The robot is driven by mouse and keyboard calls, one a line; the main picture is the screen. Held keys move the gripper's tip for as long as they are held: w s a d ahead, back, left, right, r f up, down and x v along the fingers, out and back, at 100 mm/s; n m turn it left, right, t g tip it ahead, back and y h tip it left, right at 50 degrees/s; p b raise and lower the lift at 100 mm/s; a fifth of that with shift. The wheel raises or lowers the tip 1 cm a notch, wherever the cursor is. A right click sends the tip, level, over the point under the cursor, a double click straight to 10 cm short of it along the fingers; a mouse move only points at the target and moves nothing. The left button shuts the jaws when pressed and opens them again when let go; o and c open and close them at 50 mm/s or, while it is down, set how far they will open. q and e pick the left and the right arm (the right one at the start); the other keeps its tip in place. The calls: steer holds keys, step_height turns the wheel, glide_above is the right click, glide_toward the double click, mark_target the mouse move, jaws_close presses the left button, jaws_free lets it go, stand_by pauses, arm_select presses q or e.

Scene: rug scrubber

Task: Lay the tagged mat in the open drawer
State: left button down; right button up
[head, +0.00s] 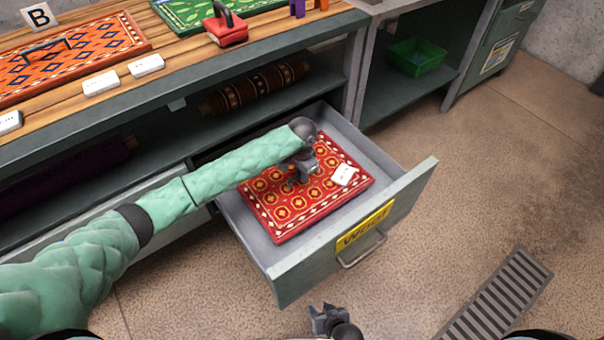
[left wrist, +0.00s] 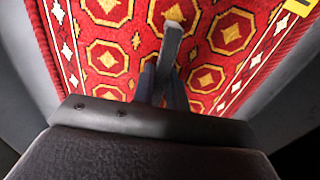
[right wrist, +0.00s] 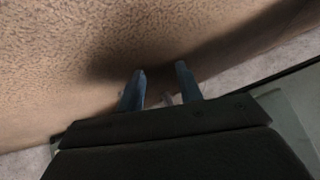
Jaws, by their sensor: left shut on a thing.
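The red patterned mat (head: 290,218) with a white tag (head: 344,175) is inside the open grey drawer (head: 290,277). It looks flat and within the drawer walls; whether its underside fully touches the floor cannot be told. My left gripper (head: 302,172) is over the mat's middle, shut on a grey bar-like handle on it. The mat also fills the left wrist view (left wrist: 105,55), with the grey bar (left wrist: 172,45) between my fingers. My right gripper (head: 328,320) is low in front of the drawer, empty, its fingers apart in the right wrist view (right wrist: 160,85).
The drawer front carries a yellow label (head: 365,228) and a handle (head: 362,250). An orange mat (head: 85,52), a green mat (head: 195,12) and a red scrubber block (head: 228,30) lie on the wooden bench. A rolled rug (head: 255,88) lies on the shelf. The floor at right is clear around a grate (head: 497,300).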

arm_select(q)
steer(key=shift+f+p, duration=0.3)
steer(key=shift+f, duration=0.05)
steer(key=c, duration=1.4)
jaws_free()
steer(key=shift+f, duration=0.1)
steer(key=shift+r+b, duration=0.45)
steer(key=shift+r, duration=0.1)
step_height(320, 180, up, 12)
steer(key=p, duration=0.1)
